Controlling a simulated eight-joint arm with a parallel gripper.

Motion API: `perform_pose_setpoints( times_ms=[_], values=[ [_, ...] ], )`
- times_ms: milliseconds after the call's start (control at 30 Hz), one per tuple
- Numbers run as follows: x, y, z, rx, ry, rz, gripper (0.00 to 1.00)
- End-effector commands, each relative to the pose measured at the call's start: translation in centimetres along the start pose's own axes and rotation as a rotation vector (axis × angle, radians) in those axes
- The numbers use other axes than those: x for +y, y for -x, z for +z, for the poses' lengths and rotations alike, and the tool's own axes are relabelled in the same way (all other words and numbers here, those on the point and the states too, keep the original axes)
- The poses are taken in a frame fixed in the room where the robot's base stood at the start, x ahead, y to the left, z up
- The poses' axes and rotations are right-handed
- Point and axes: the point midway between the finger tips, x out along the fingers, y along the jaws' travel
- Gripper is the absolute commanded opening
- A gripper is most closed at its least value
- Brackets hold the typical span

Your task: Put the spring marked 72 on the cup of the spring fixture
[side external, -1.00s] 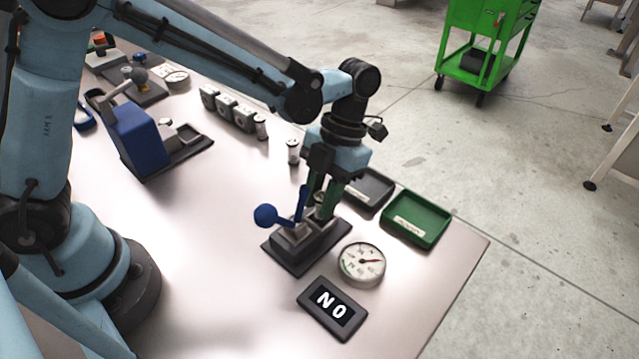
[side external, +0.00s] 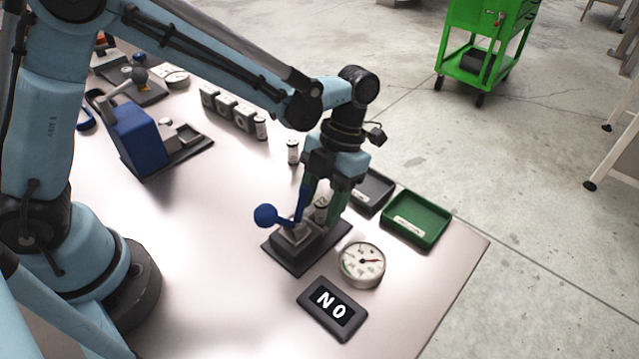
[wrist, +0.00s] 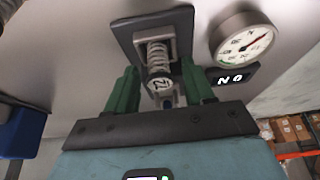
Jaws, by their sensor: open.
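The spring (wrist: 157,56) stands upright on the spring fixture (wrist: 126,32). Its white end disc (wrist: 159,84) faces the wrist camera with a rotated mark that looks like 72. In the side view the spring (side external: 321,212) shows partly between my fingers, and the fixture (side external: 290,258) has a dark base and a blue ball-ended lever (side external: 265,215). My gripper (side external: 324,210) is open around the spring; in the wrist view its green fingers (wrist: 160,76) stand apart on both sides of it with gaps. The cup under the spring is hidden.
A dial gauge (side external: 362,264) and a display reading NO (side external: 332,307) stand right of the fixture. A green tray (side external: 417,219) and a dark tray (side external: 369,190) lie behind. More small cylinders (side external: 293,151) and a blue device (side external: 140,138) stand further left. The front tabletop is clear.

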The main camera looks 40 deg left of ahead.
Motion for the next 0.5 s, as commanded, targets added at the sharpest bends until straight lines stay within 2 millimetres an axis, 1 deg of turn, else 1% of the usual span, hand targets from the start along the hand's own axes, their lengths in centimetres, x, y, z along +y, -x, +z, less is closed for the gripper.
perform_pose_setpoints(
  times_ms=[167,500],
  values=[
    [0.0,1.7,0.0,0.000,0.000,0.000,0.53],
    [0.0,7.6,0.0,0.000,0.001,0.000,0.53]
  ],
)
